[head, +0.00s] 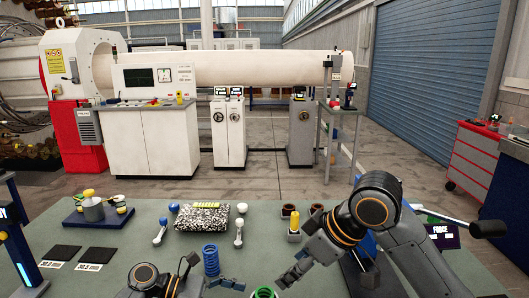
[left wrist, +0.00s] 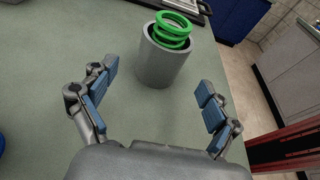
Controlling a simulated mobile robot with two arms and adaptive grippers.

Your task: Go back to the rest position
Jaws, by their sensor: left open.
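My left gripper (head: 208,274) is low at the bottom edge of the head view, over the near part of the green table. In the left wrist view my left gripper (left wrist: 157,80) is open, with its two blue-padded fingers wide apart and nothing between them. A grey cup (left wrist: 165,64) with a green spring (left wrist: 172,30) in it stands upright just beyond the fingertips. The green spring (head: 264,293) barely shows at the head view's bottom edge. My right gripper (head: 303,246) hangs over the table at right centre, fingers apart and empty.
A blue spring (head: 211,260) stands close to my left gripper. Behind it are a speckled block (head: 202,217), a blue tray (head: 98,214) with a pot, and a yellow-topped piece (head: 294,228). Two dark pads (head: 98,255) lie at left. A blue-lit post (head: 20,245) stands at the left edge.

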